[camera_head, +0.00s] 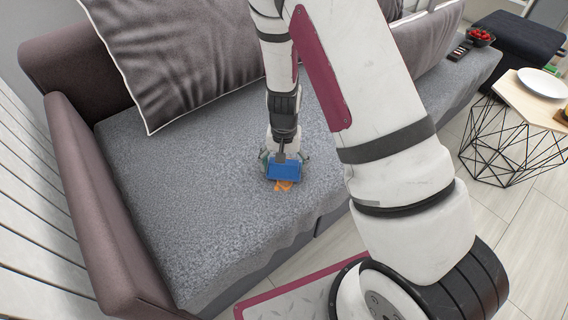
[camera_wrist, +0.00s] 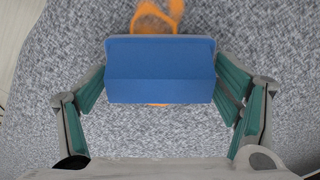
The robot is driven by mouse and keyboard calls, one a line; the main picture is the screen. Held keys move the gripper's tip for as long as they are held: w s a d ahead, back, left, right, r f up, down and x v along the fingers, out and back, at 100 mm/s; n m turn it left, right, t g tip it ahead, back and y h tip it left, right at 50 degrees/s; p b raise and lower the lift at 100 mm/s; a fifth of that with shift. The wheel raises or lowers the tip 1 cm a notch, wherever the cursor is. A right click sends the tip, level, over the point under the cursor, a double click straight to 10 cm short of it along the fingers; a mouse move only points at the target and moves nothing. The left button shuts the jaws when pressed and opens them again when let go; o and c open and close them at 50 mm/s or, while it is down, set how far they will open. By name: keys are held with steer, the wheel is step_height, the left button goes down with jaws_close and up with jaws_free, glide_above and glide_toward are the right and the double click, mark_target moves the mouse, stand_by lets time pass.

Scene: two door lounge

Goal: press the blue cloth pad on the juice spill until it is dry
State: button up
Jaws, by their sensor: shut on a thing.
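The blue cloth pad (camera_head: 284,171) is a small block held in my gripper (camera_head: 285,158) over the grey sofa seat. In the wrist view the pad (camera_wrist: 160,72) sits between the two teal-lined fingers of my gripper (camera_wrist: 160,85), which are shut on its ends. The orange juice spill (camera_head: 284,186) shows just in front of the pad on the seat. In the wrist view the spill (camera_wrist: 152,18) shows beyond the pad's far edge, with a thin orange strip at its near edge. The pad hides the middle of the spill. I cannot tell whether the pad touches the seat.
A grey cushion (camera_head: 178,50) leans at the sofa's back, and the brown armrest (camera_head: 97,205) is at the left. The grey seat (camera_head: 180,180) is clear around the spill. A side table (camera_head: 520,97) with a white plate (camera_head: 542,83) stands at the right.

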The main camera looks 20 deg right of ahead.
steer(key=shift+s+f+b, duration=0.1)
steer(key=shift+f+b, duration=0.35)
steer(key=shift+f, duration=0.2)
stand_by(3.1)
steer(key=shift+r+p, duration=3.8)
steer(key=shift+r, duration=0.75)
steer(key=shift+r, duration=0.15)
steer(key=s+r+n+p, duration=0.2)
steer(key=s+r+p, duration=0.1)
steer(key=r+p, duration=0.9)
steer(key=s+r+n+p, duration=0.3)
steer(key=r+p, duration=1)
steer(key=r, duration=0.9)
steer(key=shift+s+r+n, duration=0.3)
steer(key=shift+s+r, duration=0.05)
steer(key=shift+s, duration=0.25)
